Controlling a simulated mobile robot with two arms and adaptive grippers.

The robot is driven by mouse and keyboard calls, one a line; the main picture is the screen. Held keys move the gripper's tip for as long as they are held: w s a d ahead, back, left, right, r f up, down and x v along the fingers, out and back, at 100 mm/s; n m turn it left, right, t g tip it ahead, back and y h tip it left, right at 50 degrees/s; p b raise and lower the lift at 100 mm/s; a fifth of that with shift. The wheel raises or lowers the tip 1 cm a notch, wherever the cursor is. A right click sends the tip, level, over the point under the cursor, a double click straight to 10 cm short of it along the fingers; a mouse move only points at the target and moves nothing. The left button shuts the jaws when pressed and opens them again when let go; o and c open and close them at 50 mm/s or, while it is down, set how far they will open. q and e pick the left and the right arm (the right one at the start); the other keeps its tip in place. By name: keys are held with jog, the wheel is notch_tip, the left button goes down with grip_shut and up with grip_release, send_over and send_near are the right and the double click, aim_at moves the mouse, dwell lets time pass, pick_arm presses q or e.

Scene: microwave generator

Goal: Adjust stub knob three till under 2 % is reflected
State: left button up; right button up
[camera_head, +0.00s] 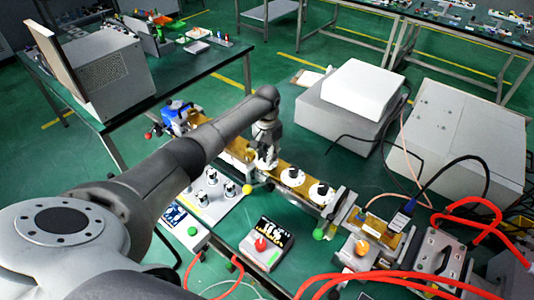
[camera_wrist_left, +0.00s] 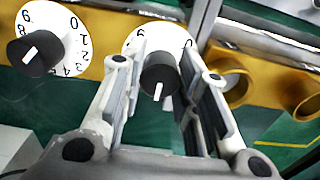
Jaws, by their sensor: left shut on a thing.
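My left gripper (camera_head: 264,160) reaches down to the leftmost of three stub knobs in a row on the brass waveguide (camera_head: 237,150). In the left wrist view its fingers (camera_wrist_left: 160,82) are shut on this black stub knob (camera_wrist_left: 158,74), whose white pointer faces down in the picture. Its white dial (camera_wrist_left: 141,36) is partly hidden by the fingers. The two other stub knobs, the middle one (camera_head: 292,175) and the right one (camera_head: 320,190), stand free on white dials. The black display (camera_head: 271,232) shows large white characters that look like 11 %. My right gripper is not in view.
In the left wrist view a neighbouring knob (camera_wrist_left: 34,52) is at the left and a brass port (camera_wrist_left: 236,86) at the right. A panel with several knobs (camera_head: 212,190) lies in front of the waveguide. Red hoses (camera_head: 400,277) cross the front right. White boxes (camera_head: 362,88) stand behind.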

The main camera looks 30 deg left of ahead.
pick_arm(q)
jog(key=o, duration=1)
jog(key=shift+r, duration=0.15)
notch_tip(320, 180, up, 12)
jog(key=shift+f, duration=0.1)
dwell(0.4)
